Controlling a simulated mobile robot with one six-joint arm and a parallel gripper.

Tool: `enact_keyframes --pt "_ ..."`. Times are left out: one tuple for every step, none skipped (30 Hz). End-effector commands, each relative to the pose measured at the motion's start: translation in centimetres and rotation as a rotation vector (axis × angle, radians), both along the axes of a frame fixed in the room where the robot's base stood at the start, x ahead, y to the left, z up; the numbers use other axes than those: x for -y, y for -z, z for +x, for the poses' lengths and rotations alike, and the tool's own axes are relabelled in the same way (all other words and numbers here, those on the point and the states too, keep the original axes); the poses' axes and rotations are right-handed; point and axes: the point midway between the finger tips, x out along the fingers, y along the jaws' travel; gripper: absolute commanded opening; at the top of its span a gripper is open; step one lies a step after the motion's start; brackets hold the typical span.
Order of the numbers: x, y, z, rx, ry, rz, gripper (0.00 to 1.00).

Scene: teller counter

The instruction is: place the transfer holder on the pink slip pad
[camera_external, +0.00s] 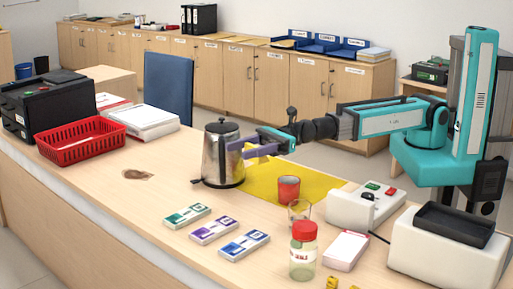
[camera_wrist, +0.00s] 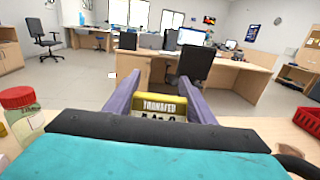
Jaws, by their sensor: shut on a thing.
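My gripper (camera_external: 248,147) is shut on the transfer holder, a small yellow block (camera_external: 264,151). In the wrist view the holder (camera_wrist: 161,105) sits between my two purple fingers, its label reading roughly "TRANSFER"; its lower part is hidden by my gripper body. In the external view it is held above the counter, close to the steel kettle and over the back of the yellow mat. A white-topped pad with pink edges (camera_external: 346,251), which looks like the pink slip pad, lies at the front right of the counter, well apart from my gripper.
The kettle (camera_external: 220,158) stands just left of my gripper. A red cup (camera_external: 289,188), a glass (camera_external: 299,211), a red-lidded jar (camera_external: 303,255) and a white terminal (camera_external: 366,206) crowd around the pink-edged pad. Green, purple and blue pads (camera_external: 214,230) lie left. The yellow mat (camera_external: 322,183) is partly clear.

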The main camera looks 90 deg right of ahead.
Motion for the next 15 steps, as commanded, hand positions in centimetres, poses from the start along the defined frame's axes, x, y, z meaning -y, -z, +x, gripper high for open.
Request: enact_keyframes --pt "-1.2 0.0 -0.4 0.000 0.003 0.000 0.27" --pt "-1.8 0.0 -0.5 0.000 0.007 0.000 0.27" --pt "-2.5 0.0 -0.8 -0.001 0.013 0.001 0.27" --pt "-3.0 0.0 -0.9 -0.001 0.018 0.001 0.27" --pt "-3.6 0.0 -1.2 -0.001 0.022 0.001 0.27" --pt "-4.3 0.0 -1.4 -0.001 0.029 0.001 0.27" --pt "-4.9 0.0 -1.7 -0.001 0.033 0.001 0.27" --pt "-5.4 0.0 -1.9 -0.001 0.038 0.002 0.27" --pt "-6.1 0.0 -2.2 -0.001 0.044 0.002 0.27" --pt "-6.6 0.0 -2.4 -0.002 0.048 0.001 0.27" --pt "-7.1 0.0 -2.7 -0.002 0.053 0.001 0.27" --pt "-7.8 0.0 -3.0 -0.002 0.058 0.002 0.27" --pt "-8.3 0.0 -3.3 -0.002 0.064 0.002 0.27" --pt "-8.8 0.0 -3.6 -0.002 0.068 0.002 0.27" --pt "-9.5 0.0 -4.0 -0.003 0.074 0.002 0.27"
